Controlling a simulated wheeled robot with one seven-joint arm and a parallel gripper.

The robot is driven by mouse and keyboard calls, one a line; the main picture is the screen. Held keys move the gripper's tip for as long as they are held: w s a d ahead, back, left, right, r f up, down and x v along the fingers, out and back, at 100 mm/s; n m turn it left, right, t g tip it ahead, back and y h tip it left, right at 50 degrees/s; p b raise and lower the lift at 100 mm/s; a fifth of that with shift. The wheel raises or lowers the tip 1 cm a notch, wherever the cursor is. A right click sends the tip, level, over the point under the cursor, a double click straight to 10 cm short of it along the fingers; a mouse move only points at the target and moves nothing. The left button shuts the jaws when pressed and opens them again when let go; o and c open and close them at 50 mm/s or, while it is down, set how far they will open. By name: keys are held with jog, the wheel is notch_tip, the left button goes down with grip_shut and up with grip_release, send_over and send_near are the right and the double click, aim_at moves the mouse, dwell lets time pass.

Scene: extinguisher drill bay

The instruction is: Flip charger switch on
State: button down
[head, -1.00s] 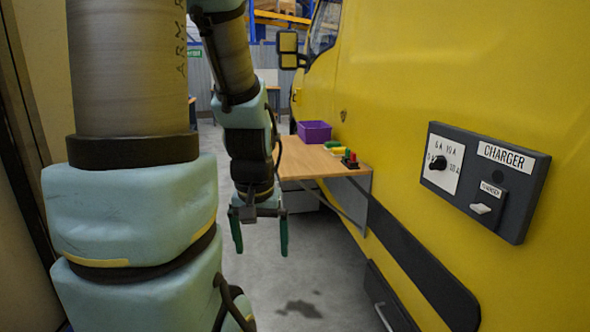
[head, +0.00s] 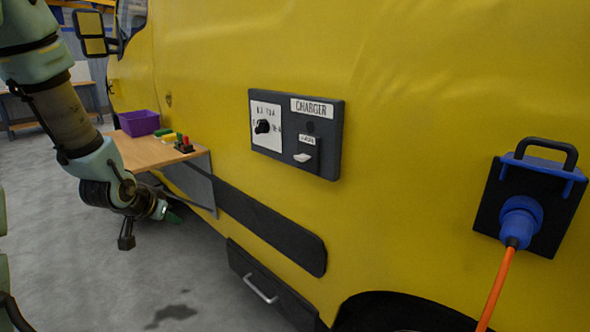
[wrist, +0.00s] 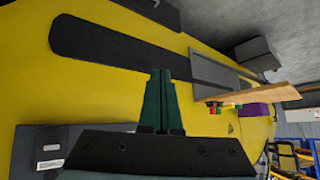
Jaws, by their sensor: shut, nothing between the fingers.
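The charger panel (head: 331,135) is a dark box on the yellow vehicle side. In the wrist view my gripper's green fingers (wrist: 161,98) are together and empty. A dark box with white labels, apparently the charger panel (wrist: 88,135), shows at the lower left there; its switch cannot be made out.
A wooden fold-out table (head: 150,152) holds a purple bin (head: 139,123) and small coloured items behind my gripper. A blue plug (head: 520,218) with an orange cable is at the right. A black rail (head: 265,225) runs below the panel. Floor in front is clear.

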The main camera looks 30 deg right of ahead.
jog(key=s+d+f+m+h+b, duration=0.1)
jog(key=s+d+m+h+b, duration=0.2)
jog(key=d+h, duration=0.95)
jog(key=s+d+r+m+g+h+b, duration=0.2)
jog(key=s+d+r+m+h, duration=0.1)
jog(key=d, duration=0.5)
jog(key=shift+s+r+h, duration=0.8)
jog(key=shift+r+h, duration=0.05)
jog(key=shift+r, duration=0.05)
jog(key=p, duration=0.4)
send_near(303, 153)
jog(key=x, duration=0.5)
jog(key=shift+r, duration=0.25)
jog(key=shift+w+d+r+p, duration=0.15)
jog(key=shift+d+p, duration=0.2)
jog(key=shift+d, duration=0.45)
